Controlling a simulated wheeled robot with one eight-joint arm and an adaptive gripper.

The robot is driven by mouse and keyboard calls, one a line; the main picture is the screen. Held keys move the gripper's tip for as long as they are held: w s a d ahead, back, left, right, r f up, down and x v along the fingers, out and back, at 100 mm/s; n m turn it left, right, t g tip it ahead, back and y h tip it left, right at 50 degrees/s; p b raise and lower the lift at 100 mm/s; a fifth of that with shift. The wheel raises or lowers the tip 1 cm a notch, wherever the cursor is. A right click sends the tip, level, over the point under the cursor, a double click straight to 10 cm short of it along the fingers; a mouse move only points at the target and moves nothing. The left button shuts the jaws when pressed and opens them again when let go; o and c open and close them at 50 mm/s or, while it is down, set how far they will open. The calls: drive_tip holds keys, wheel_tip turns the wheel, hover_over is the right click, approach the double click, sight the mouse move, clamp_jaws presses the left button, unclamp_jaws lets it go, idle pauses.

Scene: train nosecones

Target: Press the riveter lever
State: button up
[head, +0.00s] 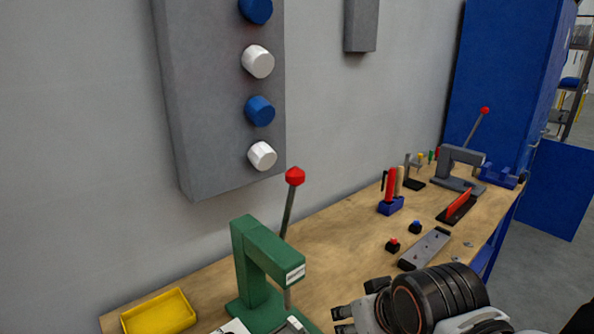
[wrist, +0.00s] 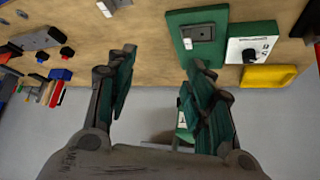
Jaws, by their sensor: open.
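A green bench press, apparently the riveter (head: 253,255), stands on the near part of the workbench in the head view. Its thin grey lever (head: 289,212) rises upright with a slight tilt and ends in a red knob (head: 294,177). My gripper (head: 343,320) is just right of the press, low in the picture, apart from the lever and below its knob. In the wrist view my gripper (wrist: 160,60) is open, with nothing between its fingers. The green base plate (wrist: 180,50) shows beyond the right finger; the lever cannot be clearly made out there.
A yellow tray (head: 158,313) lies left of the press. A grey box with blue and white knobs (head: 215,100) hangs on the wall behind. Farther right on the bench (head: 335,230) are a grey bar (head: 424,249), a blue tool holder (head: 391,205) and a grey press with a red-knobbed lever (head: 460,160).

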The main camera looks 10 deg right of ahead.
drive_tip(key=shift+r, duration=0.2)
drive_tip(key=c, duration=0.7)
drive_tip(key=shift+r+p, duration=0.35)
drive_tip(key=shift+p, duration=0.2)
clamp_jaws()
drive_tip(key=w+r+p, duration=0.2)
drive_tip(key=r+p, duration=1.1)
drive_tip(key=r, duration=0.1)
drive_tip(key=w+r+p, duration=0.2)
drive_tip(key=r+p, duration=1.1)
drive_tip(key=r, duration=0.2)
drive_tip(key=w+a+g, duration=0.1)
drive_tip(key=w+a, duration=0.2)
drive_tip(key=w, duration=0.7)
drive_tip(key=w+a+r+g, duration=0.1)
drive_tip(key=w+a, duration=0.3)
drive_tip(key=w, duration=0.6)
drive_tip(key=shift+w+a+g, duration=0.15)
drive_tip(key=shift+w+g, duration=0.05)
drive_tip(key=shift+g, duration=0.5)
drive_tip(key=shift+r, duration=0.1)
